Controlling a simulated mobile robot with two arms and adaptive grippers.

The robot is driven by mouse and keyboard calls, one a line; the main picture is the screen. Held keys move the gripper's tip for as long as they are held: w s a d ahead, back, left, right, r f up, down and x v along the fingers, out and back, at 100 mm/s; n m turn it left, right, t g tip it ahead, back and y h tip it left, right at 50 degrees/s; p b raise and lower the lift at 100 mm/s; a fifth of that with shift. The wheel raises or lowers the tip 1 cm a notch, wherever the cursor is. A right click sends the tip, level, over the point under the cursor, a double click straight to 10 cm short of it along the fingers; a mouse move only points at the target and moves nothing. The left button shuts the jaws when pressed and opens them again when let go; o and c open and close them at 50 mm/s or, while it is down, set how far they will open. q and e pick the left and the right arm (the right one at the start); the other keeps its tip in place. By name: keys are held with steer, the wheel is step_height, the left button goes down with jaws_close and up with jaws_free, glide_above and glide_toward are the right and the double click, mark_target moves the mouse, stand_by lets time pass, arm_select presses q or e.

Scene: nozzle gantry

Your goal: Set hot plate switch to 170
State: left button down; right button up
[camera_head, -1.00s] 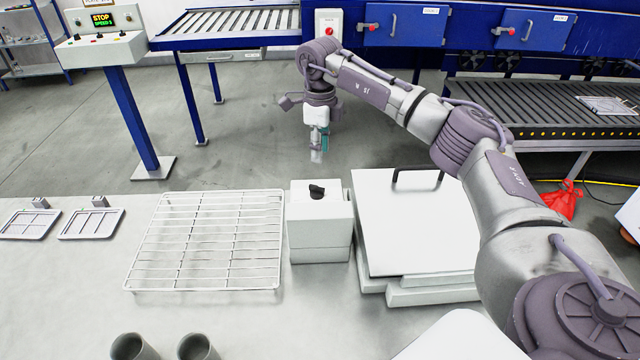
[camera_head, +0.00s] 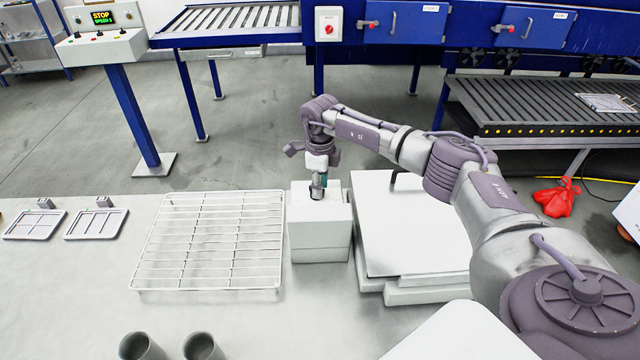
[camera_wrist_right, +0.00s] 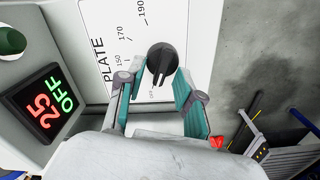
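The white hot plate switch box (camera_head: 320,232) stands between the wire rack and the flat-topped plate. Its black knob (camera_wrist_right: 162,58) shows in the right wrist view, on a panel (camera_wrist_right: 122,35) marked PLATE, OFF, 150, 170 and 190. The knob's narrow end points toward the OFF mark. A display (camera_wrist_right: 45,102) beside it reads a red 25 and a green OFF. My right gripper (camera_head: 317,188) is over the box top and hides the knob in the head view. Its teal-padded fingers (camera_wrist_right: 160,80) are apart, on either side of the knob's lower end; contact is unclear. My left gripper is out of view.
The white plate (camera_head: 415,235) with a dark handle lies right of the box, partly behind my arm. The wire rack (camera_head: 210,240) lies left. Two grey cups (camera_head: 140,347) stand at the front edge. Bare table is free in front of the box.

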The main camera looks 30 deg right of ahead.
jaws_close()
steer(key=shift+m, duration=0.3)
steer(key=m, duration=0.4)
steer(key=shift+a, duration=0.2)
steer(key=m, duration=0.5)
steer(key=shift+a+r, duration=0.1)
steer(key=shift+a, duration=0.05)
steer(key=m, duration=0.5)
steer(key=shift+a+p, duration=0.2)
steer(key=shift+p, duration=0.1)
steer(key=m, duration=0.4)
steer(key=m+p, duration=0.1)
steer(key=m, duration=0.1)
steer(key=shift+w+a, duration=0.1)
steer(key=shift+w, duration=0.15)
steer(key=shift+o, duration=0.6)
jaws_free()
